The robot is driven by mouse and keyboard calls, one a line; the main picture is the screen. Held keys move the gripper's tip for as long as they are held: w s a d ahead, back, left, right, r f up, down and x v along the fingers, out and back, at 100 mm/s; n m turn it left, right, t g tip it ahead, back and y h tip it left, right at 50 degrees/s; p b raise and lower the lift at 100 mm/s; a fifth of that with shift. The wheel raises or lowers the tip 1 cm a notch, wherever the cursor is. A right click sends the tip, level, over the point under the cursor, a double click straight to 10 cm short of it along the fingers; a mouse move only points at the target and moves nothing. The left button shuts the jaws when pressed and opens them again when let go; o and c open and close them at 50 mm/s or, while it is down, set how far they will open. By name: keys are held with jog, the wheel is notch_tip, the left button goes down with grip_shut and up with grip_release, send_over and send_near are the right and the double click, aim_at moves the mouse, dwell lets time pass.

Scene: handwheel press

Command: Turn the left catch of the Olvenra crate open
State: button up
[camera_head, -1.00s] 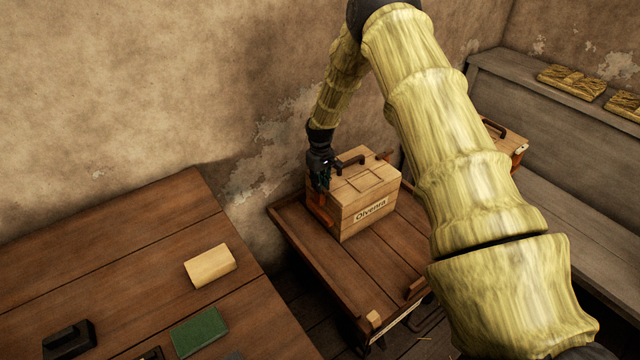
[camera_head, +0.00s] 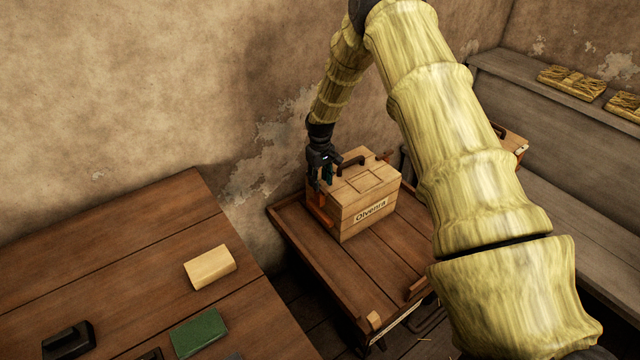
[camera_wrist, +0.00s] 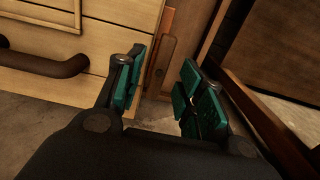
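The Olvenra crate (camera_head: 368,200), a pale wooden box with a dark handle (camera_head: 350,161) on its lid, stands on a low plank table. Its left catch (camera_head: 318,214) is orange-brown and sits on the crate's left side. In the wrist view the catch (camera_wrist: 163,58) shows upright beside the crate wall, in line with the gap between my fingers. My gripper (camera_head: 323,176) is at the crate's upper left edge, pointing down. Its teal finger pads (camera_wrist: 164,92) are apart with nothing clasped between them. I cannot tell whether a pad touches the catch.
The plank table (camera_head: 375,265) has free room in front of the crate. A larger table (camera_head: 120,265) at left holds a cream block (camera_head: 209,267) and a green block (camera_head: 198,332). Another crate (camera_head: 508,140) stands behind my arm. The wall is close behind.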

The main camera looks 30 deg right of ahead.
notch_tip(320, 180, up, 10)
dwell(0.4)
dwell(0.4)
